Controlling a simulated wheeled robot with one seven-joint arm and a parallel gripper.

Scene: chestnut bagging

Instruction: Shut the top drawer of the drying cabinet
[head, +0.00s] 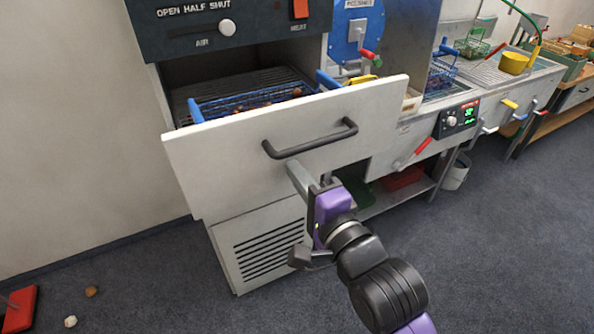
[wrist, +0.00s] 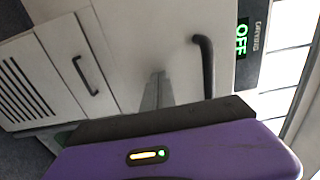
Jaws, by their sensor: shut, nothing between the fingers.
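The top drawer (head: 230,155) of the drying cabinet (head: 175,30) stands pulled out, with its pale front and black bar handle (head: 310,140) facing me. A blue wire basket (head: 250,101) with some brown chestnuts sits in it. My gripper (head: 294,170) is shut and empty, its fingers pointing at the drawer front just below the handle. In the wrist view the grey fingertips (wrist: 156,78) are beside the handle (wrist: 205,65), against or very near the front. I cannot tell whether they touch it.
In the wrist view a lower handle (wrist: 85,75) sits on a lower front. A counter with a control box (head: 457,119) and coloured levers runs to the right. A red object (head: 20,308) lies on the floor at left. The floor ahead is largely clear.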

